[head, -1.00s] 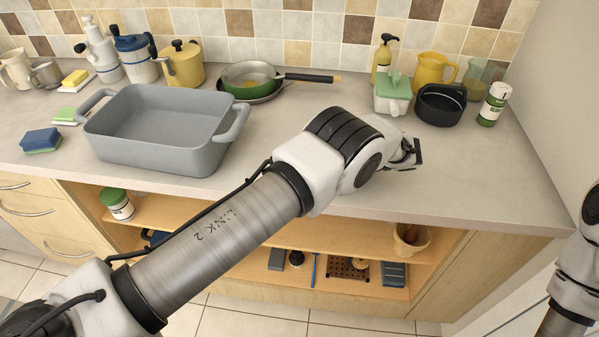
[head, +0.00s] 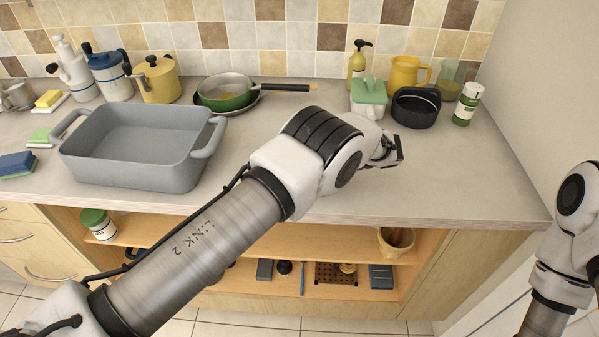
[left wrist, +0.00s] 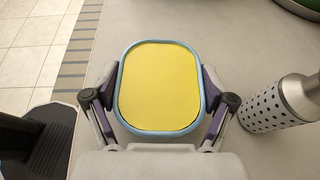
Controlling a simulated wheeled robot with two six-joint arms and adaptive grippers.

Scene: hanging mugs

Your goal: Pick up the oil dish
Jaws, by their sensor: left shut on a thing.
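A rounded rectangular dish with a yellow inside and a pale blue rim (left wrist: 160,85), which looks like the oil dish, sits between the fingers of my left gripper (left wrist: 160,101) in the left wrist view. The fingers press on its two sides, so the gripper is shut on it. In the head view my left gripper (head: 391,150) is small, over the right part of the counter, and the dish is hidden there. My right arm shows at the right edge, but its gripper is out of view.
A grey baking pan (head: 135,172) stands left on the counter. Counter right of my gripper is clear.

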